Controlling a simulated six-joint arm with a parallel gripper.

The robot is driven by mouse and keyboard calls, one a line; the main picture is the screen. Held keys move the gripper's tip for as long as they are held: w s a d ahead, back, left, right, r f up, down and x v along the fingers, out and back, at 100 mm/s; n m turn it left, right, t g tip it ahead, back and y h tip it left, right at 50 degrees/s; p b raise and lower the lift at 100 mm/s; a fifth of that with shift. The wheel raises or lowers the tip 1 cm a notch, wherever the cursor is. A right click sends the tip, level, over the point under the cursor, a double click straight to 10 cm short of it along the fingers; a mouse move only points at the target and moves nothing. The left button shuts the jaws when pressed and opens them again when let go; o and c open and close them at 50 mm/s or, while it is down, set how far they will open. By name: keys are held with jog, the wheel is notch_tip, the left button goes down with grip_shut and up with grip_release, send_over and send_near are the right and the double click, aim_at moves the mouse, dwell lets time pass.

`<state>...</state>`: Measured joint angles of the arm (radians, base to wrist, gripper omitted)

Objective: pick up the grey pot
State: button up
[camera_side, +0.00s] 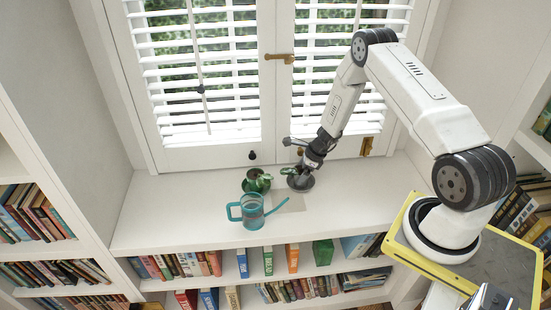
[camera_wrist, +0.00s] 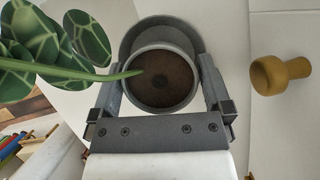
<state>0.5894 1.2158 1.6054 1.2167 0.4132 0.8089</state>
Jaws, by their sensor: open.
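The grey pot (camera_side: 302,184) stands on the white sill in front of the window, at the right of a green pot. In the wrist view the grey pot (camera_wrist: 163,101) is a round rim with brown soil inside, within a wider grey ring, perhaps a saucer. A green stem with patterned leaves (camera_wrist: 75,40) runs over the rim to the soil. My gripper (camera_side: 308,168) is over the pot, pointing down. In the wrist view my gripper (camera_wrist: 162,80) is open, one finger on each side of the pot. I cannot tell whether they touch it.
A dark green pot (camera_side: 256,183) stands close at the left, and a teal watering can (camera_side: 252,212) is in front of it, its spout pointing right. The window frame (camera_side: 210,158) is close behind. A brown knob (camera_wrist: 280,75) shows at the right. The sill's left part is clear.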

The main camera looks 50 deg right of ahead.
grip_shut()
jog(key=shift+r, duration=0.25)
jog(key=shift+r, duration=0.9)
jog(key=s+a+r, duration=0.5)
jog(key=s+r, duration=0.5)
jog(key=s, duration=0.3)
jog(key=shift+r, duration=0.4)
jog(key=shift+r, duration=0.15)
